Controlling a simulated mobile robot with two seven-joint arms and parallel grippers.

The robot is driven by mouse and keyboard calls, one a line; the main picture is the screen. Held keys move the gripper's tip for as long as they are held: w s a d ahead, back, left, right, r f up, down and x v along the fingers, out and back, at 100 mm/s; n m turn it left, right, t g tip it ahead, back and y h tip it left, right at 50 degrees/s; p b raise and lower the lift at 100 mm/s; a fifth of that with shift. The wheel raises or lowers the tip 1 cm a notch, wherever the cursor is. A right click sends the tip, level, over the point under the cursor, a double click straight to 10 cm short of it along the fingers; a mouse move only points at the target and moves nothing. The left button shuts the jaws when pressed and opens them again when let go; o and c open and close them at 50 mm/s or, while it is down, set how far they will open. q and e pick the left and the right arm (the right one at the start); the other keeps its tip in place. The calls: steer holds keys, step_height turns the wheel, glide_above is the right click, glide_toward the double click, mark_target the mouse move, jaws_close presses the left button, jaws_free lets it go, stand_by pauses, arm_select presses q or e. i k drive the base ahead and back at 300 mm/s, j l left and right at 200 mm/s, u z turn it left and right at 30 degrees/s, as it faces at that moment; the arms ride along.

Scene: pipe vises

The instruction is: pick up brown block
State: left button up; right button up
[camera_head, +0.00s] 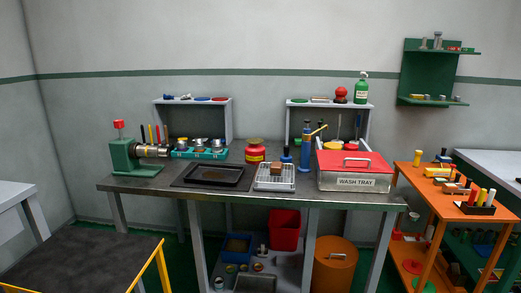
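A small brown block (276,168) lies on the light wire rack (274,185) near the middle of the workbench (228,195). It sits toward the back of the rack and is small in this view. Neither of my grippers shows in the head view.
Left of the rack lies a black tray (213,177); right stands a red-lidded wash tray (355,170). Behind are a red can (255,150) and a blue bottle (306,145). A green vise (124,157) stands at the left end. An orange cart (433,185) is at right.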

mark_target(276, 168)
steer(key=i+l+u, duration=0.4)
steer(key=i+l, duration=0.2)
steer(key=l, duration=0.15)
steer(key=i+l+u, duration=0.25)
steer(key=l, duration=0.2)
